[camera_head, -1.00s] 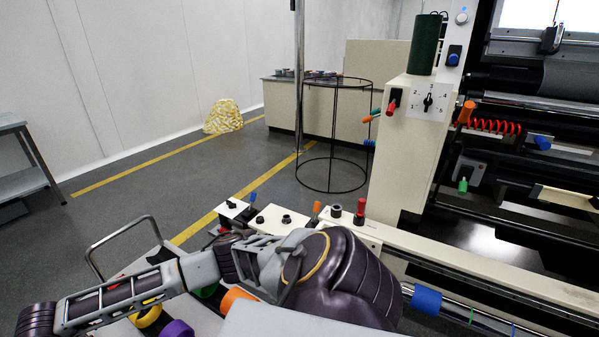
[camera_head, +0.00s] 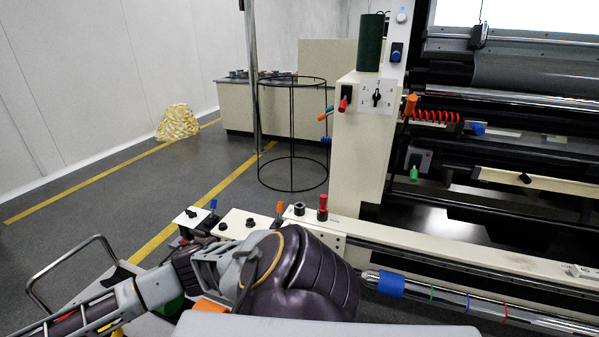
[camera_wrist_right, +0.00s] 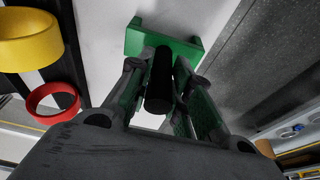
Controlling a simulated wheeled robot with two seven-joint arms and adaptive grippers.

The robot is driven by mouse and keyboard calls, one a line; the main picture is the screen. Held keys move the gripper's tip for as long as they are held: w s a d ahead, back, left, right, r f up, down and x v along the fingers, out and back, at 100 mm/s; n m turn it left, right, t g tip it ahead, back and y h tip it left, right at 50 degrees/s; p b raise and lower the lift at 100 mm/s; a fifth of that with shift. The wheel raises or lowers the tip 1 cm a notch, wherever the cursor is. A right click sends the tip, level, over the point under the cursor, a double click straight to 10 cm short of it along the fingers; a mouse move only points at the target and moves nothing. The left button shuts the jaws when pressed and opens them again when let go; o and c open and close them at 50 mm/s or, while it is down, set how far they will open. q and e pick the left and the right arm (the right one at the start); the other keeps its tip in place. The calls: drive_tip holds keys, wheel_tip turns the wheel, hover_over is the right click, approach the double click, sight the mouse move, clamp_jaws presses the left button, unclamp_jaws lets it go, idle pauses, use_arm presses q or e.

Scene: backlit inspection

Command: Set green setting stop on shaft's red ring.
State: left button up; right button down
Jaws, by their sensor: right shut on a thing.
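The green setting stop (camera_wrist_right: 165,42) shows in the right wrist view as a green block with a black cylindrical grip (camera_wrist_right: 160,82). My right gripper (camera_wrist_right: 163,88) is shut on that black grip, with the green block just beyond the fingers. In the head view the shaft (camera_head: 455,301) runs at the lower right. It bears a blue collar (camera_head: 391,284), then thin green, blue and red bands. The red ring (camera_head: 505,312) is the farthest right of these and is bare. My left gripper is not in view.
A yellow ring (camera_wrist_right: 28,38) and a red ring (camera_wrist_right: 52,103) are left of my right gripper. An orange part (camera_head: 211,306) shows beside my arm. A cream rail (camera_head: 470,255) runs behind the shaft. A wire stand (camera_head: 292,135) stands on the floor.

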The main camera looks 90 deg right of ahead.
drive_tip(key=shift+r, duration=0.15)
drive_tip(key=shift+w+p+v, duration=0.2)
drive_tip(key=shift+p+v, duration=0.45)
drive_tip(key=shift+v, duration=0.25)
drive_tip(key=shift+w+p+v, duration=0.2)
drive_tip(key=shift+p+v, duration=0.4)
drive_tip(key=shift+v, duration=0.3)
drive_tip(key=shift+w+p+v, duration=0.2)
drive_tip(key=shift+p+v, duration=0.45)
drive_tip(key=shift+v, duration=0.25)
drive_tip(key=shift+d+r, duration=0.25)
drive_tip(key=shift+a, duration=0.15)
